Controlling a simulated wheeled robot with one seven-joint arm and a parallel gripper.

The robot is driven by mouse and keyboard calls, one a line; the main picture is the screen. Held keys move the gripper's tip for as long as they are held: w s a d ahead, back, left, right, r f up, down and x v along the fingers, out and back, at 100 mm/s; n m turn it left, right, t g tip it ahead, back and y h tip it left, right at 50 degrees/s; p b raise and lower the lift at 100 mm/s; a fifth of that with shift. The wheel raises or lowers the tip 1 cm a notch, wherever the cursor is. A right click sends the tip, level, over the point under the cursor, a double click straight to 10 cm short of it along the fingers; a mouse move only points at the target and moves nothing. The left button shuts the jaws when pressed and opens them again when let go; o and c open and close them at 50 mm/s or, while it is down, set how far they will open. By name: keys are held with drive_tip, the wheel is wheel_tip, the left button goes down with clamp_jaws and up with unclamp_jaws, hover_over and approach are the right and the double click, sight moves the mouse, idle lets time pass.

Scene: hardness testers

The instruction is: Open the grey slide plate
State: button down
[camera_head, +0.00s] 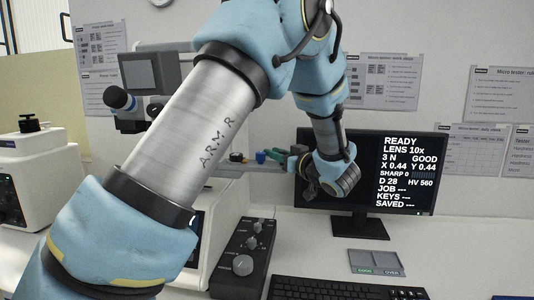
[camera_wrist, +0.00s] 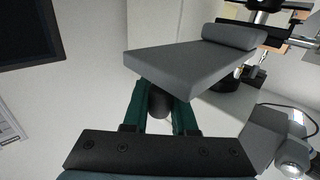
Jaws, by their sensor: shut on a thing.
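The grey slide plate (camera_wrist: 185,66) is a flat grey slab with a rounded bar at its far end, seen at the upper middle of the wrist view. In the head view its edge (camera_head: 245,167) shows as a thin grey strip behind my arm, sticking out to the right. My gripper (camera_wrist: 158,108) has green fingers at the plate's near edge. They are shut on a dark round knob, partly hidden under the plate. In the head view my gripper (camera_head: 268,157) is at the strip's right end, in front of the wall and left of the monitor.
A monitor (camera_head: 405,195) stands just right of my gripper. Below are a control box with knobs (camera_head: 243,255), a keyboard (camera_head: 345,289) and a small grey tray (camera_head: 376,262). A microscope-like tester (camera_head: 150,75) is behind my arm, and a white machine (camera_head: 30,180) stands at left.

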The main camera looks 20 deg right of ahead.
drive_tip(key=c, duration=1)
unclamp_jaws()
drive_tip(key=b+v, duration=0.3)
drive_tip(key=v, duration=0.8)
drive_tip(key=shift+b, duration=0.4)
drive_tip(key=shift+d, duration=0.1)
